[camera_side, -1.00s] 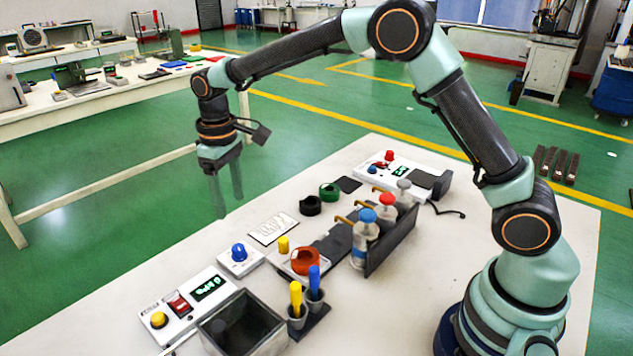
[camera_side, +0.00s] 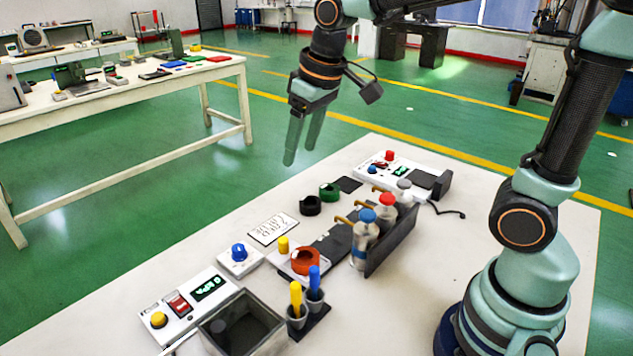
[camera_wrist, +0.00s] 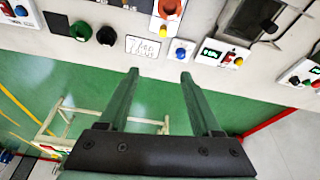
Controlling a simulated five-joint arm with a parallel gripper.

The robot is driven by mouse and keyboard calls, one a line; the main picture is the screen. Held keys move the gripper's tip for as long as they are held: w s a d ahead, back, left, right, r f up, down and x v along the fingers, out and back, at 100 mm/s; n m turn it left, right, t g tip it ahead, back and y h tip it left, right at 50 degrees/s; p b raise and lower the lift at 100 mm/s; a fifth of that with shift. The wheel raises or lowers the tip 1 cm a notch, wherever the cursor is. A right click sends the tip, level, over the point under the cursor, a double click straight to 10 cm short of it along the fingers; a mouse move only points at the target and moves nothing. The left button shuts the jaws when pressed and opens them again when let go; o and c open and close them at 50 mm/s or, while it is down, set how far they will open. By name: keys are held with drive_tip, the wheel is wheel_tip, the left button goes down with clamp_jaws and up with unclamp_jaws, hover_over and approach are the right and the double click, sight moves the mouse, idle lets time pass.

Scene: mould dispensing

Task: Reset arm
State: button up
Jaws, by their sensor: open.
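My gripper (camera_side: 303,142) is raised in the air above the far edge of the white table (camera_side: 190,240), with its fingers pointing down. It is open and empty; the wrist view shows the two green fingers (camera_wrist: 158,78) apart with nothing between them. An orange-red ring-shaped mould (camera_side: 305,261) sits on a pale base near the table's middle. Bottles with blue (camera_side: 367,216), red (camera_side: 387,199) and grey caps stand in a dark rack (camera_side: 392,243). A white card (camera_side: 272,229) with markings lies on the table, apart from my gripper.
A black ring (camera_side: 310,205) and a green ring (camera_side: 330,192) lie behind the rack.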

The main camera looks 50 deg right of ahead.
drive_tip(key=s+d+f+m+t, duration=0.1)
drive_tip(key=s+d, duration=0.3)
drive_tip(key=s, duration=0.5)
drive_tip(key=shift+m+t, duration=0.4)
drive_tip(key=shift+t, duration=0.2)
